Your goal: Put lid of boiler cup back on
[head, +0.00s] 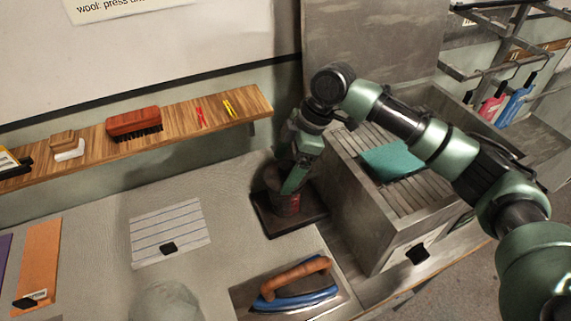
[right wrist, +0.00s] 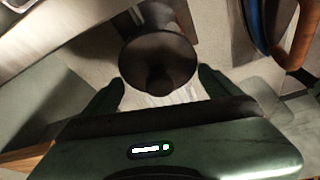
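The boiler cup (head: 284,204) is a dark, reddish-brown vessel standing upright on a dark square base on the counter. In the right wrist view, a dark round lid-like disc (right wrist: 158,52) with a small knob shows between my fingertips. I cannot tell whether it rests fully on the cup. My right gripper (head: 291,180) reaches down at the top of the cup. Its fingers in the wrist view (right wrist: 160,82) are wide apart, one on each side of the disc, with no clear grip on it. The arm and fingers hide part of the cup's top. My left gripper is out of view.
An iron (head: 298,287) with a wooden handle lies in front of the cup. A grey slatted basin (head: 359,210) with a teal cloth (head: 391,160) stands close on the right. A wooden shelf (head: 181,123) runs behind. Striped paper (head: 172,229) lies on the left.

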